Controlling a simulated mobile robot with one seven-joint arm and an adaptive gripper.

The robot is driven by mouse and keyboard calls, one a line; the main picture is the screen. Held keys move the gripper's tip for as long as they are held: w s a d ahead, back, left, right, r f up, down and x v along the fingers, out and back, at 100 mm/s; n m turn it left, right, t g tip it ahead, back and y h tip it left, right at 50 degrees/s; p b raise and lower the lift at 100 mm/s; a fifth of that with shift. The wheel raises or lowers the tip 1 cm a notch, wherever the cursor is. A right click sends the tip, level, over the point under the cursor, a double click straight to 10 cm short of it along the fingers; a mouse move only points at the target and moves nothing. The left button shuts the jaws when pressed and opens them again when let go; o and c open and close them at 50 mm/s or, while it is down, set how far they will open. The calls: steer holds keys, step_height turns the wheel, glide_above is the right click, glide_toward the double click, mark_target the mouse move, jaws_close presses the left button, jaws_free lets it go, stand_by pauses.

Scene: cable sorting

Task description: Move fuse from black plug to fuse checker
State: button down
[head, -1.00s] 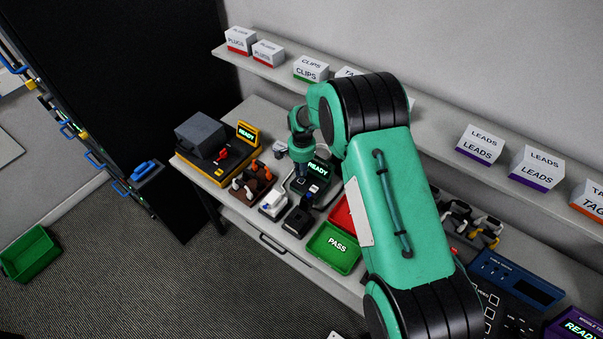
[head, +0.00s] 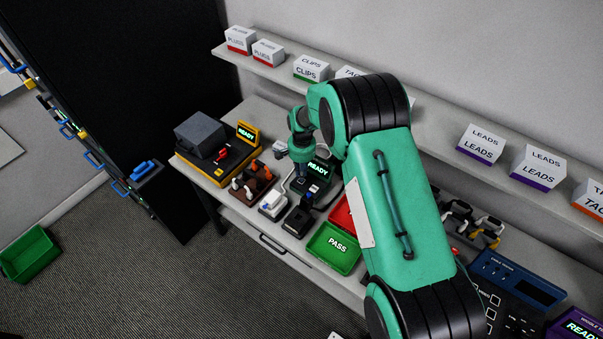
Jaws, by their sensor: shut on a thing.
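My gripper (head: 301,177) points down over the small dark device with a green READY screen, which looks like the fuse checker (head: 318,170). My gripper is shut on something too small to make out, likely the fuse. Its tips are at or just above the checker's body; I cannot tell whether they touch. A black block that may hold the black plug (head: 297,222) stands in front of the checker, near the table's front edge.
A green PASS tray (head: 333,248) and a partly hidden red tray (head: 342,215) lie to the right. A brown rack (head: 252,185) and a yellow-black READY machine (head: 215,165) stand left. A shelf (head: 290,75) with labelled boxes runs behind. My arm covers the table's middle.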

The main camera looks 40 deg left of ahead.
steer(key=shift+f+b, duration=0.75)
steer(key=shift+b, duration=0.15)
stand_by(1.4)
stand_by(0.4)
steer(key=c, duration=1.1)
jaws_free()
steer(key=shift+r, duration=0.2)
steer(key=shift+r+p, duration=1)
steer(key=shift+r, duration=2.8)
